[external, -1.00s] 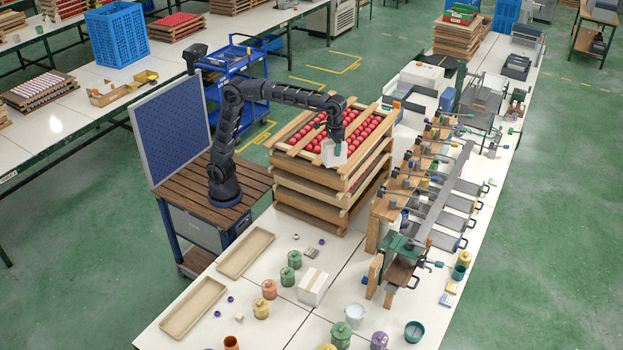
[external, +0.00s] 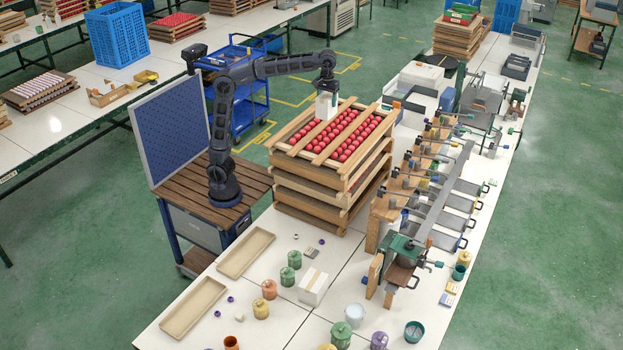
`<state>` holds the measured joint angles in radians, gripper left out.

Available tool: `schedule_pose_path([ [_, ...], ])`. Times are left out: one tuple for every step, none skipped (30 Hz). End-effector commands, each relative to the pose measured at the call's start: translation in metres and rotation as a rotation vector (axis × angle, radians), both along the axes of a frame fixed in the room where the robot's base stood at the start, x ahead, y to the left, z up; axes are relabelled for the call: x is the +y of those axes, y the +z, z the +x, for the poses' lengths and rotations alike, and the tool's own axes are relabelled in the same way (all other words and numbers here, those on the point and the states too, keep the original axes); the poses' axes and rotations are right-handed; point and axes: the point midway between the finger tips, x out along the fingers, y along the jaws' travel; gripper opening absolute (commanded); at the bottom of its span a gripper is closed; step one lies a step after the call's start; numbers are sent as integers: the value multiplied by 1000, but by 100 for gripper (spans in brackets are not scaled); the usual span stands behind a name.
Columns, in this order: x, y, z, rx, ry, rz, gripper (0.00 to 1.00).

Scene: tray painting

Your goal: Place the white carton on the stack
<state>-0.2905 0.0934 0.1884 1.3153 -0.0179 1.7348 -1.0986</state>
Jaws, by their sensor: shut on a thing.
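The white carton (external: 326,107) is in my gripper (external: 326,90), above the left part of the stack. The stack (external: 318,190) is made of several wooden trays on the white bench. Its top tray holds rows of red round pieces between wooden slats. The carton is upright and overlaps the top tray's far left area in the picture. I cannot tell whether its underside touches the slats. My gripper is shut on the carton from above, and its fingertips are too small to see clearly.
Another white carton (external: 313,287) stands on the bench in front of the stack, near several coloured pots and two empty beige trays (external: 245,252). A row of clamps and metal holders (external: 440,190) stands right of the stack. A blue pegboard (external: 172,126) stands left of my arm.

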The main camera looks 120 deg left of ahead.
Motion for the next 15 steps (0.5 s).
schedule_pose_path([
  [0, -12, -1, 2, 0, -1, 32],
  [-1, -18, -1, 2, -1, -1, 32],
  [-1, -27, -1, 2, -1, -1, 32],
  [-1, -33, -1, 1, -1, -1, 32],
  [-1, -40, -1, 1, -1, -1, 32],
  [-1, -49, -1, 2, -1, -1, 32],
  [-1, -55, -1, 1, -1, -1, 32],
  [-1, -62, -1, 2, -1, -1, 32],
  [-1, -71, 0, 1, -1, -1, 32],
  [-1, -77, 0, 2, -1, -1, 32],
  [-1, -84, 0, 1, -2, -1, 32],
  [-1, -92, -1, 2, -2, -1, 32],
  [-1, -98, 0, 1, -2, -1, 32],
  [-1, -104, 0, 1, -2, -1, 32],
  [-1, -112, 0, 1, -2, -1, 32],
])
